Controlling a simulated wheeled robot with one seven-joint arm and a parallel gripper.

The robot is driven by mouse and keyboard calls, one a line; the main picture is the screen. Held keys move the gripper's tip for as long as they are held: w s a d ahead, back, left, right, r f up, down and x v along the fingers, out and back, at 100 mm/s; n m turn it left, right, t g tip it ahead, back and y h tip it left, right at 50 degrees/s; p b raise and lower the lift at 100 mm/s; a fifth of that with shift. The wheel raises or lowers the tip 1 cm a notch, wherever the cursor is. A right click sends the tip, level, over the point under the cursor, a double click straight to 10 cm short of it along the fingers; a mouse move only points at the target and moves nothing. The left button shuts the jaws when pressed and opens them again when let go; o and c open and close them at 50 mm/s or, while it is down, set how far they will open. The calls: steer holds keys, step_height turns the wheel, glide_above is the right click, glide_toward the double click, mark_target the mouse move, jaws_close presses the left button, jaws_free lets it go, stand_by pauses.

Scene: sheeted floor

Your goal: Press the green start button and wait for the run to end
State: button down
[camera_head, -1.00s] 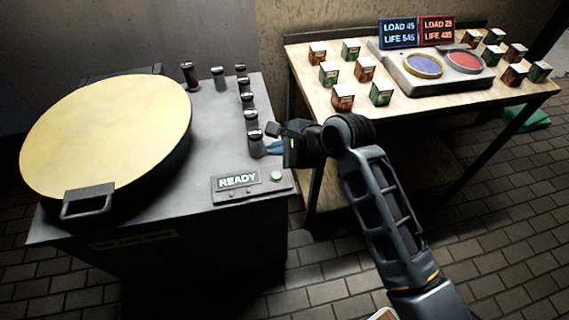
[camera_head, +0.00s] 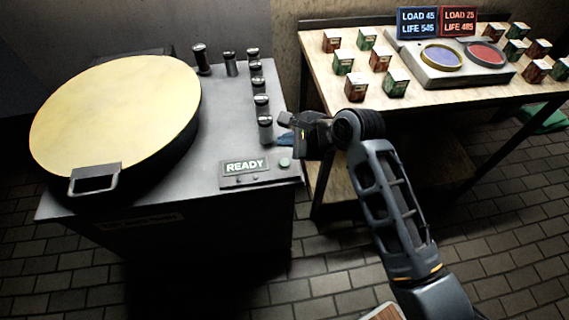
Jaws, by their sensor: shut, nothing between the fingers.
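The green start button (camera_head: 284,162) sits at the right end of a small control panel (camera_head: 262,180) on the front right corner of the grey machine. Beside it a display (camera_head: 245,166) reads READY. My gripper (camera_head: 284,129) is shut and empty. In the picture it shows just above the button, near the machine's right edge, and looks apart from it. The fingertips are small and dark, so their exact height over the machine top cannot be told.
A round cream lid (camera_head: 115,110) with a handle covers the machine's left. A wooden table (camera_head: 330,75) holds small boxes and a two-pad device (camera_head: 440,75) with LOAD and LIFE signs.

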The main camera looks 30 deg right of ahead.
mark_target(287, 165)
step_height(287, 165, down, 4)
steer(key=b, duration=0.3)
steer(key=shift+r, duration=0.25)
steer(key=shift+f+b, duration=0.3)
steer(key=shift+f, duration=0.75)
steer(key=shift+f, duration=0.1)
stand_by(0.8)
steer(key=shift+f, duration=0.3)
steer(key=shift+f, duration=0.4)
stand_by(0.8)
steer(key=shift+r+p, duration=0.2)
steer(key=shift+p, duration=0.2)
steer(key=shift+r+p, duration=0.65)
steer(key=shift+p, duration=0.3)
